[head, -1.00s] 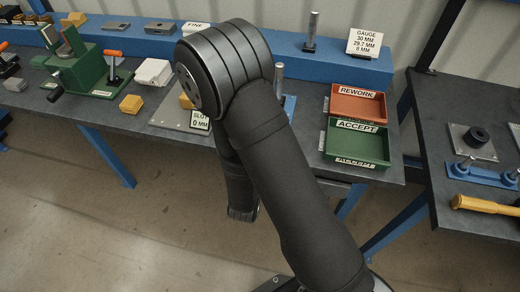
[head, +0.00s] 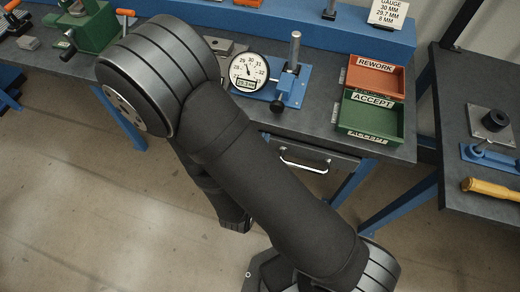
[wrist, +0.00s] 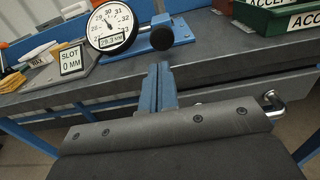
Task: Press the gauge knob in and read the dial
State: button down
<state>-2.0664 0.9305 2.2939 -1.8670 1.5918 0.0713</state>
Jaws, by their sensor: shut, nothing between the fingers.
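The dial gauge (head: 249,73) has a round white face with a black rim, mounted on a blue stand (head: 292,85) on the bench. Its black round knob (head: 277,106) faces the bench front. In the wrist view the dial (wrist: 112,25) shows a needle and a small readout, which looks like 29.3 MM; the last digit is hard to make out. The knob (wrist: 161,38) is just beyond my gripper (wrist: 161,68), whose fingers are shut and empty. A small gap shows between fingertips and knob in the picture. My fingers are hidden in the head view.
A red REWORK tray (head: 346,74) and green ACCEPT tray (head: 342,112) stand right of the gauge. A SLOT 0 MM sign (wrist: 72,60) stands left of it. A drawer handle (head: 304,161) juts from the bench front. A yellow-handled tool (head: 490,188) lies on the right bench.

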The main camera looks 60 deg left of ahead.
jog(key=shift+v, duration=1.5)
jog(key=shift+x, duration=4.25)
jog(key=shift+w, duration=0.1)
jog(key=v, duration=1.1)
jog(key=w+d+m+t+h, duration=0.2)
jog(key=w+d+m+h, duration=0.7)
jog(key=h, duration=0.4)
jog(key=shift+w+d+r+m, duration=0.25)
jog(key=shift+w+d+m, duration=0.15)
jog(key=shift+w+m, duration=0.25)
